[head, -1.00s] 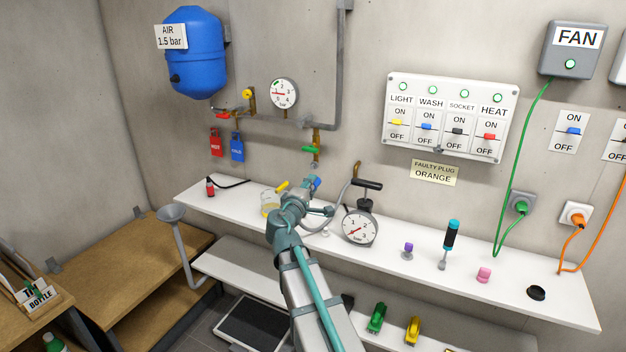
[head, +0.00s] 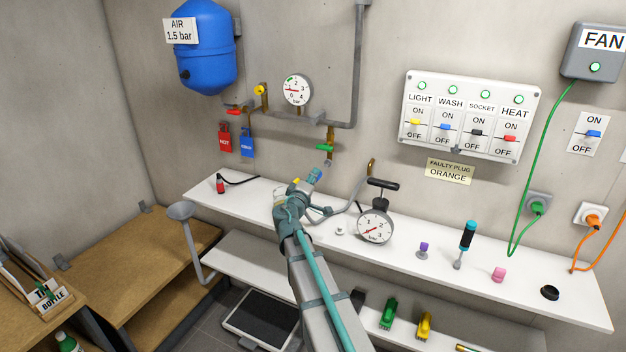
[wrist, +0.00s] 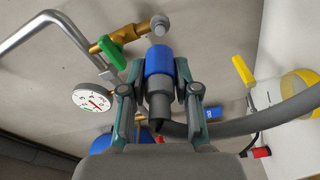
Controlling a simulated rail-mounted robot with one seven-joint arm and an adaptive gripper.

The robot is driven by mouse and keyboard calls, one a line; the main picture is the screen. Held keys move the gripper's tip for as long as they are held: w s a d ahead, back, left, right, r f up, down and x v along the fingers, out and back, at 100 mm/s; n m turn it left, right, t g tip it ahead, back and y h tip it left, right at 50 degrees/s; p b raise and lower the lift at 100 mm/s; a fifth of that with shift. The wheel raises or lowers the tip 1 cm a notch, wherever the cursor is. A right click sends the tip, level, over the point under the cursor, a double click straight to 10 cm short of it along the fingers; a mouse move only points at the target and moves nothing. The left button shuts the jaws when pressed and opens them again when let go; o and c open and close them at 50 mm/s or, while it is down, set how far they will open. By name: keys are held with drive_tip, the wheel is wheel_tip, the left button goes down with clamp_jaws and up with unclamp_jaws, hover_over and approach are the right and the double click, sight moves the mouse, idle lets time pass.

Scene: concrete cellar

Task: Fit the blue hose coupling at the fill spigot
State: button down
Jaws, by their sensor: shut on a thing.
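The blue hose coupling (head: 315,173) is in my gripper (head: 304,187), its blue collar pointing up. In the wrist view the blue collar (wrist: 159,60) and grey body stand between the two fingers of my gripper (wrist: 161,88), which are shut on it. The fill spigot (head: 331,141) is a brass valve with a green handle on the wall pipe. In the wrist view the brass spigot (wrist: 120,38) ends in a grey outlet (wrist: 160,25), close ahead of the collar. A small gap seems to show there; exact alignment is unclear. The grey hose (wrist: 250,122) trails from the coupling.
A pump with a gauge (head: 375,226) stands on the white shelf (head: 430,270), right of my arm. A yellow-handled thing (wrist: 243,70) is near the gripper. A wall gauge (head: 296,90) and blue air tank (head: 205,45) are above left.

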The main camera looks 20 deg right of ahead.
drive_tip(key=shift+f+b, duration=0.15)
drive_tip(key=shift+b, duration=0.3)
drive_tip(key=b+x, duration=0.2)
drive_tip(key=x, duration=0.1)
drive_tip(key=shift+s, duration=0.1)
drive_tip(key=shift+b+x, duration=0.6)
drive_tip(key=shift+x, duration=0.5)
drive_tip(key=shift+s+d, duration=0.1)
drive_tip(key=shift+s, duration=0.05)
drive_tip(key=shift+x, duration=1.3)
drive_tip(key=shift+s+d, duration=0.1)
drive_tip(key=shift+s, duration=0.05)
drive_tip(key=c, duration=0.8)
unclamp_jaws()
drive_tip(key=shift+o, duration=0.2)
drive_tip(key=v, duration=1.2)
